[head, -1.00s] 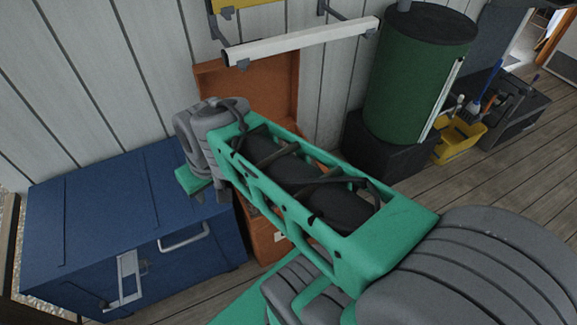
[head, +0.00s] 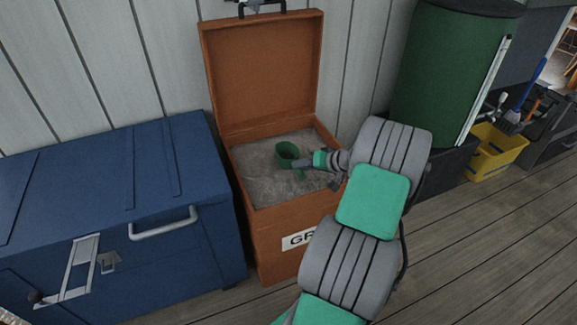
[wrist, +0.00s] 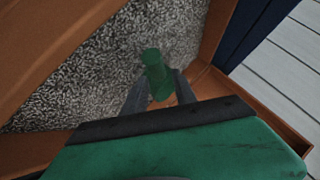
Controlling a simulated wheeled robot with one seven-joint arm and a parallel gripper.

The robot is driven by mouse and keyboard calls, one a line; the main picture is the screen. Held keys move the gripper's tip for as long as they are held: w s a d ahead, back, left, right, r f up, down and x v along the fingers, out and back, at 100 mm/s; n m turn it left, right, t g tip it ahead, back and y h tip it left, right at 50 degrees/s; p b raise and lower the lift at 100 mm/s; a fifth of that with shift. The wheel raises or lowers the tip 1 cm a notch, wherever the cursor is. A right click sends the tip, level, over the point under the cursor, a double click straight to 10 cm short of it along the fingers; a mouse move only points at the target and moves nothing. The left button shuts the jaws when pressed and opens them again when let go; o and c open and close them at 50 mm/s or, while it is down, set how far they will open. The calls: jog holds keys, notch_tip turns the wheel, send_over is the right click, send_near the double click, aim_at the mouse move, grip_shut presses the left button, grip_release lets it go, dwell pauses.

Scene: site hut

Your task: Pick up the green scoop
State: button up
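The green scoop (head: 288,152) lies in the grey grit (head: 262,181) inside the open orange grit box (head: 272,226). My gripper (head: 302,164) reaches in from the right, low over the grit, and is at the scoop. In the wrist view the scoop (wrist: 154,70) shows between the two grey fingers of my gripper (wrist: 161,80), one on each side. The fingertips are very close to it; I cannot tell whether they press on it. The scoop's lower part is partly hidden by the fingers.
The box's raised lid (head: 262,75) leans against the white wall. A blue chest (head: 110,190) stands close on the left. A green barrel (head: 450,75) and a yellow bucket (head: 492,155) are on the right. Plank floor (head: 470,255) at the front right is clear.

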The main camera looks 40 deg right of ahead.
jog(key=b+x, duration=0.1)
jog(key=x, duration=0.3)
jog(key=shift+a+f+b, duration=0.1)
jog(key=shift+f+b, duration=0.2)
jog(key=shift+r, duration=0.1)
jog(key=shift+c, duration=0.5)
grip_shut()
dwell(0.4)
